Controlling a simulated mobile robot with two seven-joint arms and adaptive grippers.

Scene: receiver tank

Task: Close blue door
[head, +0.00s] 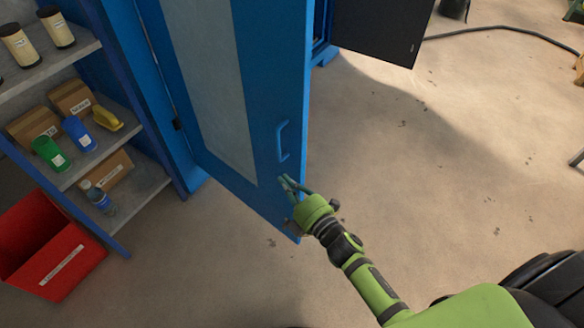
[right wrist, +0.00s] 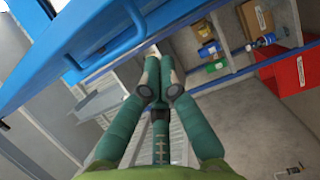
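The blue door (head: 264,100) stands open, with a pale panel in its middle and a blue bar handle (head: 282,141) near its free edge. Its hinge side is at the left, by the blue cabinet frame. My right gripper (head: 289,183) is just below the handle, in front of the lower part of the door, and I cannot tell whether it touches it. In the right wrist view, the green fingers (right wrist: 159,68) are drawn together with nothing seen between them. The handle (right wrist: 78,42) shows beside the fingers at upper left there. My left gripper is not in view.
Shelves (head: 150,185) at the left hold boxes, jars and bottles. A red bin (head: 60,265) stands on the floor at lower left. A dark door panel (head: 382,28) hangs behind the blue door. A black cable (head: 490,29) lies at the back. The floor right of the door is clear.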

